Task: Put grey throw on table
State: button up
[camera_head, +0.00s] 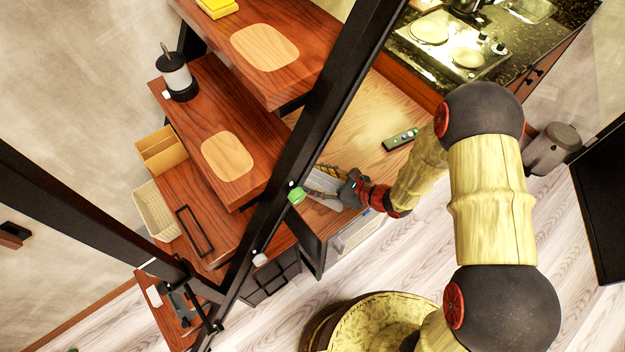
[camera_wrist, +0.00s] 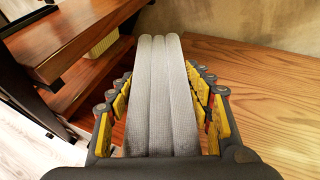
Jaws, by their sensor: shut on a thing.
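The grey throw (camera_wrist: 160,100) is a folded, ribbed bundle running away from the camera between the yellow-padded fingers of my gripper (camera_wrist: 162,88). My gripper is shut on it. In the head view my gripper (camera_head: 325,184) is beside the black stair beam, and a small grey-white part of the throw shows there. The beam and the gripper hide most of the throw in that view. The wooden table (camera_head: 365,125) lies beside and behind the gripper; its bare top fills the right of the wrist view (camera_wrist: 265,85). I cannot tell whether the throw touches the table.
A dark remote (camera_head: 400,139) lies on the table. Wooden stair treads (camera_head: 205,100) with a black-lidded jar (camera_head: 176,77), a tan box (camera_head: 161,151) and a cream basket (camera_head: 155,210) stand left. The black beam (camera_head: 325,110) crosses close by. A kitchen counter (camera_head: 515,50) is at upper right.

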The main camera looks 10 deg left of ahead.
jog(key=w+f, duration=0.1)
jog(key=f, duration=0.1)
jog(key=w+a+f, duration=0.1)
jog(key=w+a+f+b, duration=0.1)
jog(key=f, duration=0.1)
jog(key=shift+w+a+f, duration=0.15)
jog(key=shift+w+f, duration=0.15)
jog(key=shift+f, duration=1.55)
jog(key=shift+f+b, duration=0.1)
jog(key=shift+b, duration=0.3)
jog(key=o, duration=1.3)
jog(key=shift+o, duration=0.5)
jog(key=shift+r, duration=0.2)
jog(key=p+v, duration=0.1)
jog(key=v, duration=1.1)
jog(key=shift+p, duration=0.3)
